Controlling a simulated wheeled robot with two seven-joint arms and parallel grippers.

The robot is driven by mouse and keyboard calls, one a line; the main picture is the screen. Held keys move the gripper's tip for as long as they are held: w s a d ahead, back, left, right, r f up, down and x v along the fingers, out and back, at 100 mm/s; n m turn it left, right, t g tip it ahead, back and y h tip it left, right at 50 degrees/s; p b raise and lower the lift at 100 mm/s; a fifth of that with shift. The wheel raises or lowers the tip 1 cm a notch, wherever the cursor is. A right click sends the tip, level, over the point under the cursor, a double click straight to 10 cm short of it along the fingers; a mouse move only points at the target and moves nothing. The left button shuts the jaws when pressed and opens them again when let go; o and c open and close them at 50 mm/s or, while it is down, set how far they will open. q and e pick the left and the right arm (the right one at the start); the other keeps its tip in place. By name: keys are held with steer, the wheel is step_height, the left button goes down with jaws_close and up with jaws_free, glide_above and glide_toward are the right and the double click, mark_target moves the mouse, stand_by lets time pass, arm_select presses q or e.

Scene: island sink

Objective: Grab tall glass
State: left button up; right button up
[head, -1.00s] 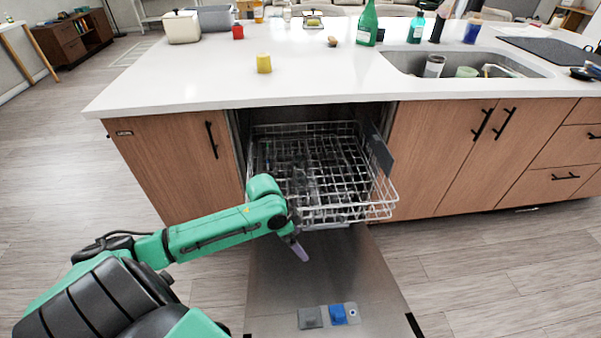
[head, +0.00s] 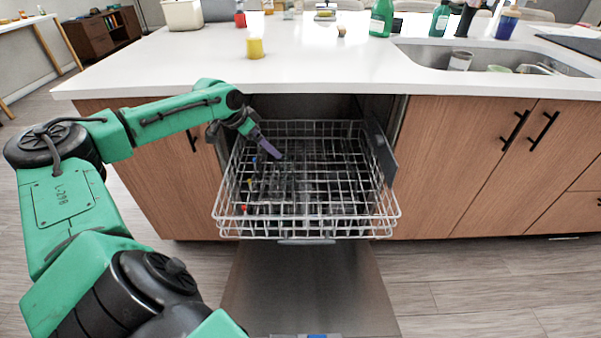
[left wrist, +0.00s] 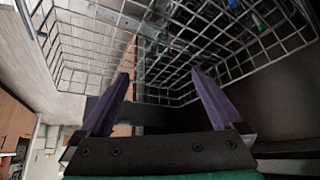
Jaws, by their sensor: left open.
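My left gripper (head: 268,146) reaches over the left part of the dishwasher's wire rack (head: 305,222), pointing down and to the right. In the left wrist view its two purple fingers (left wrist: 160,78) are spread apart with nothing between them, and rack wires show just beyond. I cannot make out a tall glass clearly; clear or dark items inside the rack blend with the wires. My right gripper is not in view.
The dishwasher door (head: 300,285) hangs open below the pulled-out rack. The white counter (head: 150,70) overhangs the opening. On it stand a yellow cup (head: 255,48) and a green bottle (head: 381,18). A sink (head: 425,62) holding cups is at right.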

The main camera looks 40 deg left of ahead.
mark_target(291, 165)
arm_select(q)
steer(key=x, duration=0.4)
steer(key=b+x, duration=0.1)
steer(key=x, duration=0.9)
steer(key=shift+s+d+b, duration=0.1)
steer(key=shift+d+b, duration=0.2)
steer(key=shift+s+r, duration=0.1)
steer(key=shift+c, duration=1.2)
jaws_close()
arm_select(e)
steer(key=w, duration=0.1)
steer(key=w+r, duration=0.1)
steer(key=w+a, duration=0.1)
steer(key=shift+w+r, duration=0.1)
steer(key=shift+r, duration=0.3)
arm_select(q)
steer(key=shift+r, duration=0.15)
